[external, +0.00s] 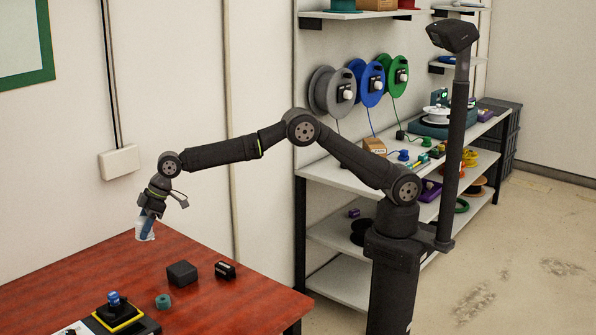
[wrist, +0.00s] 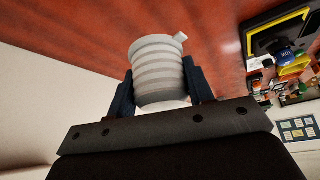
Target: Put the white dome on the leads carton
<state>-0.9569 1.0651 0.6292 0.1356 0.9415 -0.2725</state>
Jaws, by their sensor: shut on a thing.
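My gripper (external: 147,222) is shut on a white ribbed, rounded piece with a small tab on its rim, which I take to be the white dome (wrist: 160,72). It sits between the two dark fingers in the wrist view and shows as a small white shape (external: 146,233) in the external view, held above the red table's back edge. A brown carton with a pale label (external: 374,146), likely the leads carton, stands on the shelf unit's top, far to the right of my gripper. Its label is too small to read surely.
The red table (external: 215,305) bears a dark box (external: 182,273), a small black device (external: 225,270), a teal ring (external: 163,301) and a blue button on a yellow-black base (external: 116,308). Cable reels (external: 331,92) hang behind the carton. Small coloured items crowd the shelf top to its right.

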